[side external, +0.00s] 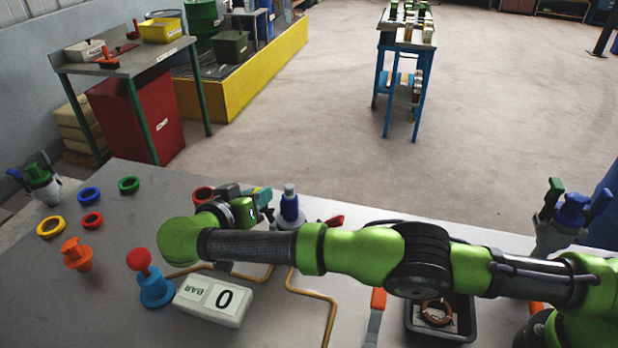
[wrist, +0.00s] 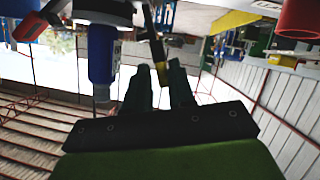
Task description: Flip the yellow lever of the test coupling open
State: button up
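My gripper (wrist: 160,72) points at the fittings on the bench. In the wrist view its two dark fingers are apart, one on either side of a narrow dark lever with a yellow end (wrist: 162,74). I cannot tell whether either finger touches the lever. A blue cylindrical fitting (wrist: 102,55) is just left of the fingers. A blue fitting (side external: 290,205) also stands beside my gripper in the side view. There my wrist and gripper body hide much of the coupling, and the lever's position is unclear.
A red handle (wrist: 30,26) is left of the blue fitting. On the bench are a BAR display reading 0 (side external: 214,299), a red-knobbed blue valve (side external: 153,285), an orange part (side external: 76,254), several coloured rings and a black tray (side external: 462,330). Brass pipes run along the bench front.

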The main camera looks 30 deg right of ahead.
jog(key=s+a+r+n+t+y, duration=0.15)
jog(key=s+a+r, duration=0.25)
jog(key=s+a, duration=0.75)
jog(key=s+d+r+n+g+y, duration=0.2)
jog(key=s+d+y, duration=0.1)
jog(key=d, duration=0.7)
jog(key=s+d+r+n+g+y, duration=0.2)
jog(key=s+d+y, duration=0.1)
jog(key=d, duration=0.7)
jog(key=s+d+r+n+g+y, duration=0.2)
jog(key=s+d+r+y, duration=0.1)
jog(key=d, duration=0.8)
jog(key=shift+s+g+y, duration=0.35)
jog(key=shift+s+y, duration=0.05)
jog(key=shift+y, duration=0.45)
jog(key=shift+o, duration=0.2)
